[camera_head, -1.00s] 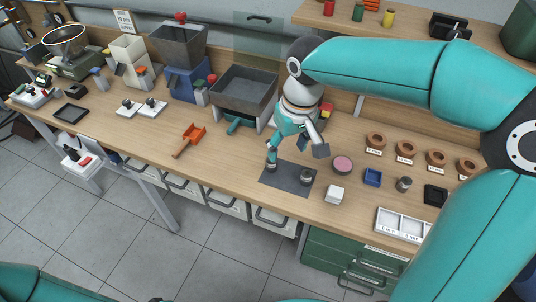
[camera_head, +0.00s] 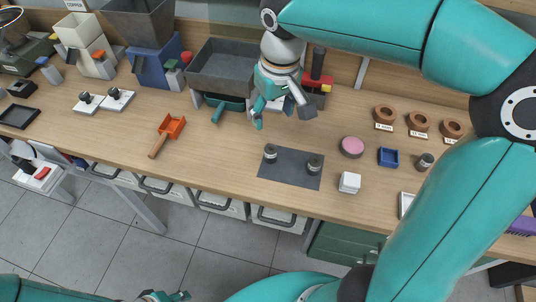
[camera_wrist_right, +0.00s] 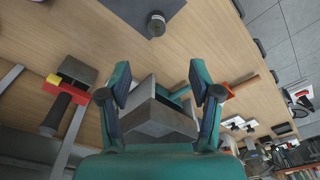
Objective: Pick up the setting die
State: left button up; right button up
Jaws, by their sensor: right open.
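Two small dark metal cylinders, which look like dies, stand upright on the dark mat (camera_head: 289,178): a left one (camera_head: 270,153) and a right one (camera_head: 314,165). I cannot tell which is the setting die. My right gripper (camera_head: 281,108) is open and empty, behind the mat and apart from both cylinders. The right wrist view shows its spread fingers (camera_wrist_right: 159,76), with a grey bin beyond them and one cylinder (camera_wrist_right: 156,24) on the mat at the top. A part of my left gripper (camera_head: 165,296) shows at the bottom edge; its jaws are unclear.
The grey hopper bin (camera_head: 232,70) and a red-and-black tool (camera_head: 318,76) stand close to my right gripper. A pink round pad (camera_head: 352,147), a white block (camera_head: 349,183), a blue tray (camera_head: 388,157) and another cylinder (camera_head: 424,162) are right of the mat. An orange scoop (camera_head: 171,127) lies left.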

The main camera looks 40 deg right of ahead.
send_near(271, 148)
jog(key=f, duration=0.5)
jog(key=shift+w+a+f, duration=0.15)
jog(key=shift+a+f, duration=0.05)
jog(key=shift+f, duration=0.05)
jog(key=shift+w+d+f, duration=0.1)
jog(key=shift+w+f, duration=0.05)
jog(key=shift+f, duration=0.7)
jog(key=shift+w+d+f, duration=0.1)
jog(key=shift+w+f, duration=0.05)
jog(key=shift+f, duration=0.7)
jog(key=shift+w+d+f, duration=0.1)
jog(key=shift+w+f, duration=0.05)
jog(key=shift+f, duration=0.7)
jog(key=shift+c, duration=0.3)
grip_shut()
